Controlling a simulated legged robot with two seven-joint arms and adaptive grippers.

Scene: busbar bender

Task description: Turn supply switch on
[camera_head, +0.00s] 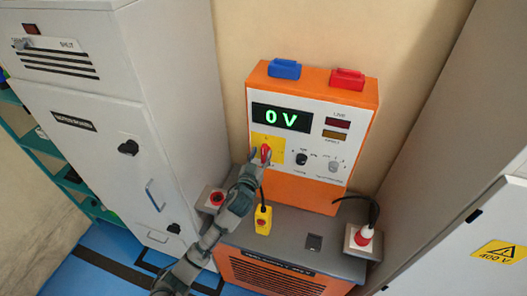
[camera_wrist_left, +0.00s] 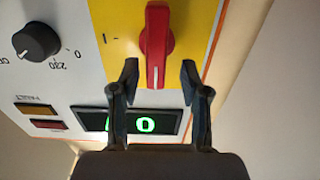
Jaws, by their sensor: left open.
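The supply switch is a red rotary handle (camera_wrist_left: 156,48) on a yellow plate (camera_wrist_left: 118,28); it also shows in the head view (camera_head: 266,153). In the left wrist view the handle stands lengthwise in the picture, with an "I" mark to its left on the plate. My left gripper (camera_wrist_left: 159,80) is open, with one finger on each side of the handle's lower end and a visible gap to each. The display (camera_head: 281,117) above the switch reads 0 V in green. My right gripper is not in view.
The orange-framed panel (camera_head: 368,103) stands on a grey-topped unit. Grey cabinets (camera_head: 165,60) flank both sides.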

